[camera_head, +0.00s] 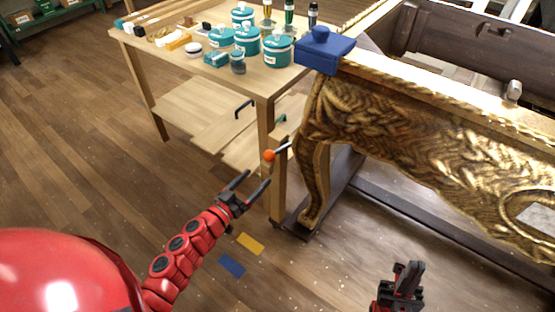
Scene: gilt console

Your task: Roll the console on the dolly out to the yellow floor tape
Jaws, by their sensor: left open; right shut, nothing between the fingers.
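The carved gilt console (420,115) stands at the right, its curved front leg (316,180) on a dark, low dolly (345,190). A short metal rod with an orange knob (269,155) sticks out to the left beside that leg. The yellow floor tape (250,243) is a short strip on the floor, left of the dolly. My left gripper (257,178) is open and empty, just below the orange knob in the picture and apart from it. My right gripper (408,267) is shut and empty, low in front of the console. The dolly's far parts are hidden.
A blue padded block (322,50) sits on the console's corner. A wooden workbench (180,62) with teal jars (278,50) stands close behind and left, its leg near the dolly. A blue tape strip (231,265) lies beside the yellow one. Floor at left is clear.

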